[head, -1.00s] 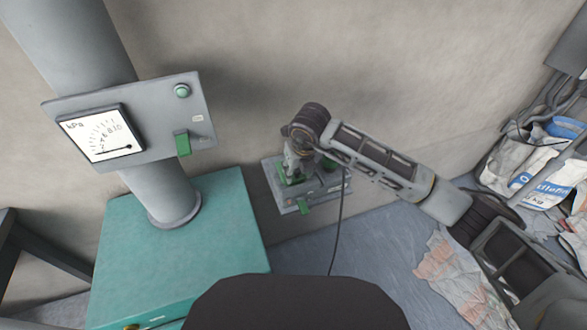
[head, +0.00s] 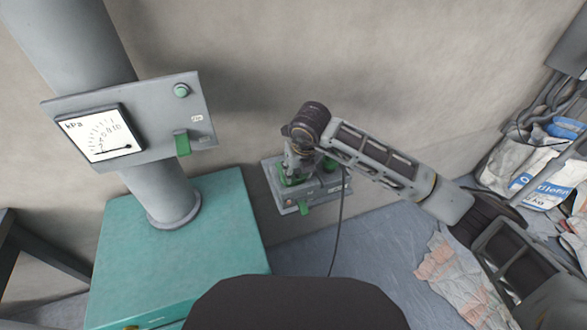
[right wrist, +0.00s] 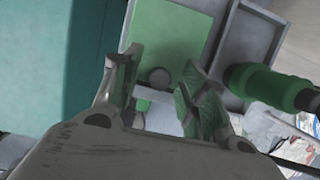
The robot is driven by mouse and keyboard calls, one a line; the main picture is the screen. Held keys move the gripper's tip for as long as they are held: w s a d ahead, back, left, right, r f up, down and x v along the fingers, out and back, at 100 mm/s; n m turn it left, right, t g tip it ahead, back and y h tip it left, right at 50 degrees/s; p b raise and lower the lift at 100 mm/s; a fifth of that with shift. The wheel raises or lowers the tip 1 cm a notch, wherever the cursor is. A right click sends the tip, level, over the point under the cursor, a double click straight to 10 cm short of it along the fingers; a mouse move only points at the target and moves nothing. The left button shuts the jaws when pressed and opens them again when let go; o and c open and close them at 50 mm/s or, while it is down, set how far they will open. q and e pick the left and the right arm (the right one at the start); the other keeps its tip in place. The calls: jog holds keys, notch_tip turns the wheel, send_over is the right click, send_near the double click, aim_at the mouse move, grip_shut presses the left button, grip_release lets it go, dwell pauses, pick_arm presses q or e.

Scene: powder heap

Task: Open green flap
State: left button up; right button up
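A small grey box (head: 287,205) stands on the floor against the wall. Its green flap shows in the right wrist view as a flat green panel (right wrist: 172,35) with a small round grey knob at its lower edge. A green tab (head: 305,208) sticks out at the box's front. My right gripper (head: 294,175) points down over the left part of the box. In the right wrist view its fingers (right wrist: 160,70) are apart, one on each side of the knob, with nothing clearly held. Whether they touch the flap cannot be told. My left gripper is out of view.
A green cylinder (right wrist: 262,84) stands up on the box, right of the fingers. A teal cabinet (head: 180,255) is to the left, below a gauge panel (head: 158,145) with a green lever. A cable hangs beside the box. Bags (head: 535,165) lie at right.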

grip_shut()
jog(key=shift+w+r, duration=0.1)
jog(key=shift+r, duration=0.1)
jog(key=shift+w+a+r, duration=0.1)
jog(key=shift+w+r, duration=0.2)
jog(key=shift+r, duration=0.45)
jog(key=shift+w+r, duration=0.1)
jog(key=shift+r, duration=0.15)
